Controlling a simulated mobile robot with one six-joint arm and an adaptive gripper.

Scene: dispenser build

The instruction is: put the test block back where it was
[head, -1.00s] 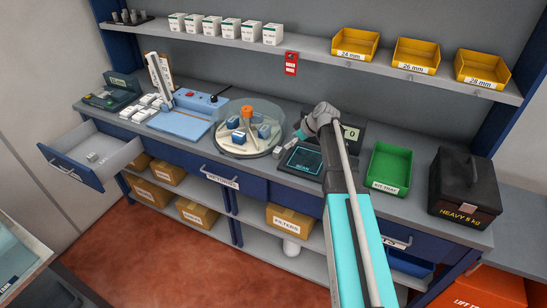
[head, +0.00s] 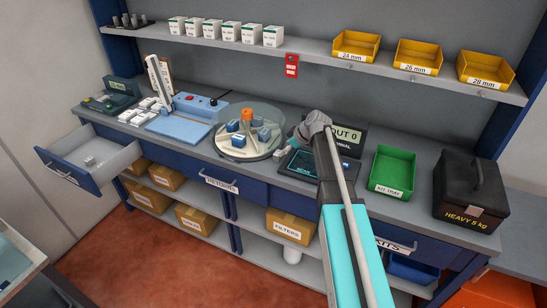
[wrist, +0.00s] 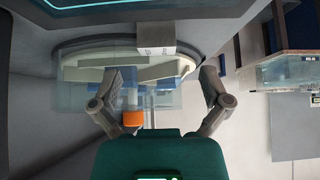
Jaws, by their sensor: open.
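A small pale block (head: 278,153) lies between the round clear-covered carousel (head: 240,155) and the scan pad; I cannot tell if it is the test block. In the wrist view a pale labelled block (wrist: 157,38) sits beyond my fingertips, by the carousel's edge. My gripper (wrist: 166,75) is open, with its fingers apart and nothing between the tips. In the head view it is mostly hidden behind my wrist, right of the carousel.
The carousel holds blue-and-white blocks and an orange post (head: 257,121). A display reading OUT 0 (head: 348,136) stands behind my wrist. A green kit tray (head: 391,170) and a black heavy case (head: 471,190) are to the right. A blue fixture (head: 185,122) stands left of the carousel.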

